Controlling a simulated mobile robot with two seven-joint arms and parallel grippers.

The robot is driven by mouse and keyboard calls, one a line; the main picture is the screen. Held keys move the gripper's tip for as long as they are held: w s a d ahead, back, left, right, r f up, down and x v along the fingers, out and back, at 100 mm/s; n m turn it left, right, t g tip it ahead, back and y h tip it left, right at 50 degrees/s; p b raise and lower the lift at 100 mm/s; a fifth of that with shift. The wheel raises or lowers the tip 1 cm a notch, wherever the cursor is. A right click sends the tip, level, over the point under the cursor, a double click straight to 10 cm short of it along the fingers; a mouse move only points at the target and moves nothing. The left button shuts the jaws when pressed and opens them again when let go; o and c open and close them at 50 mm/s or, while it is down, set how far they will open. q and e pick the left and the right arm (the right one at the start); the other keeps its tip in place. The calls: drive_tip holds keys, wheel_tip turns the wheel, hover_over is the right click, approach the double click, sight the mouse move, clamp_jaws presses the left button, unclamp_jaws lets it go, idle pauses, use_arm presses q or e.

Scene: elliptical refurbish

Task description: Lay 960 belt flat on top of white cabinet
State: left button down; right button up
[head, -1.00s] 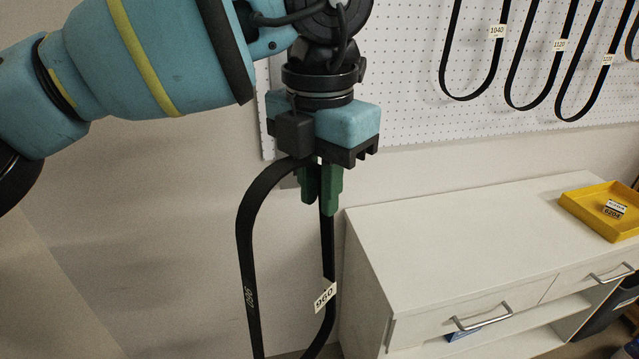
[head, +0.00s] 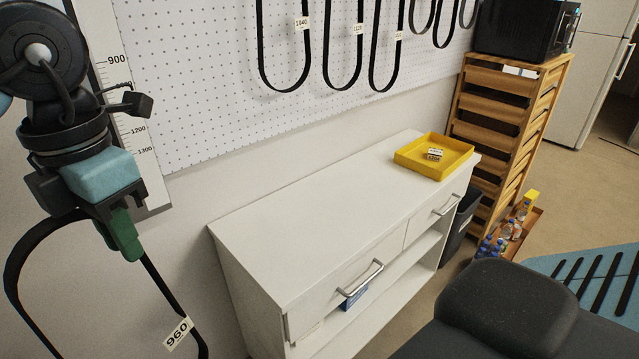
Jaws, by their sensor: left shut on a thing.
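The 960 belt (head: 28,318) is a black loop with a white "960" tag (head: 178,333). My left gripper (head: 128,246), with green fingers, is shut on the belt's upper part at the left of the head view. The belt hangs down in the air, and its lower end is cut off by the frame. The white cabinet (head: 310,215) stands to the right of the gripper. Its top is flat and mostly bare. The belt hangs left of the cabinet, apart from its top. My right gripper is not in view.
A yellow tray (head: 408,163) with small labelled items sits at the cabinet top's far right end. Other belts (head: 262,60) hang on the pegboard (head: 190,80) above. A wooden rack (head: 490,105) with a black appliance (head: 528,25) stands beyond. The cabinet's near and middle top is free.

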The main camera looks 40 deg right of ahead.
use_arm(q)
drive_tip(key=a+f+m, duration=0.9)
drive_tip(key=a+m, duration=0.2)
drive_tip(key=a+f+m, duration=0.9)
drive_tip(key=a+m, duration=0.2)
drive_tip(key=a, duration=0.1)
drive_tip(key=shift+s+a+m, duration=0.15)
drive_tip(key=shift+a+m, duration=0.15)
drive_tip(key=shift+m, duration=0.1)
drive_tip(key=shift+f, duration=0.1)
